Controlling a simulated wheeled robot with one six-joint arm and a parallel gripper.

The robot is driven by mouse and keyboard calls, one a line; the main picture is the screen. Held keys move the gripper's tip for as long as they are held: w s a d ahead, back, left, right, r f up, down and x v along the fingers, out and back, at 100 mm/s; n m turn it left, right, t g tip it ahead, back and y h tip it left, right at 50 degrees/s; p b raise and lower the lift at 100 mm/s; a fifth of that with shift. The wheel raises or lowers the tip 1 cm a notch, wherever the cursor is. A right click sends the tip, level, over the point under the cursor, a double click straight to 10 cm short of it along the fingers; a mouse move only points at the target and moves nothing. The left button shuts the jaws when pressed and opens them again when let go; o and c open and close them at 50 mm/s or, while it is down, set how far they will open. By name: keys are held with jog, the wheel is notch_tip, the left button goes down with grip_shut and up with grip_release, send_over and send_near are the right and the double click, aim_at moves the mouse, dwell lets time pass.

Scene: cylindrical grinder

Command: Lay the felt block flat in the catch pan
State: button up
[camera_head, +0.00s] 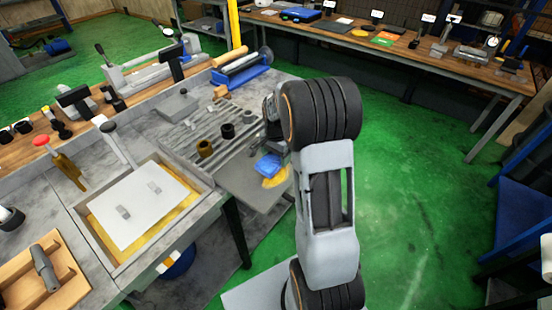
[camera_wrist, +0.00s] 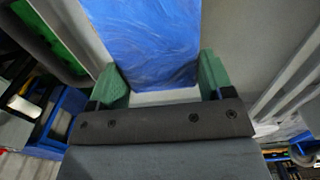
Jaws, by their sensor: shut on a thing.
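The blue felt block (camera_wrist: 152,40) fills the upper middle of the wrist view, between the two green fingertips of my gripper (camera_wrist: 168,78). My gripper is shut on it. In the head view the blue block (camera_head: 268,165) shows just left of my arm, above a grey flat surface (camera_head: 240,188) at the bench's right end. That surface may be the catch pan; I cannot tell for sure. My fingers are mostly hidden behind my arm there. Whether the block touches the surface below is unclear.
A yellow object (camera_head: 277,178) lies beside the block. A slotted grey table (camera_head: 190,140) with small dark cylinders (camera_head: 228,131) is to the left. A framed tray (camera_head: 205,184) with a white sheet stands nearer. A blue-based roller unit (camera_head: 240,78) stands behind. Green floor is open to the right.

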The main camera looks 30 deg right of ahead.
jog(key=shift+f, duration=0.95)
jog(key=shift+f, duration=0.15)
jog(key=o, duration=0.9)
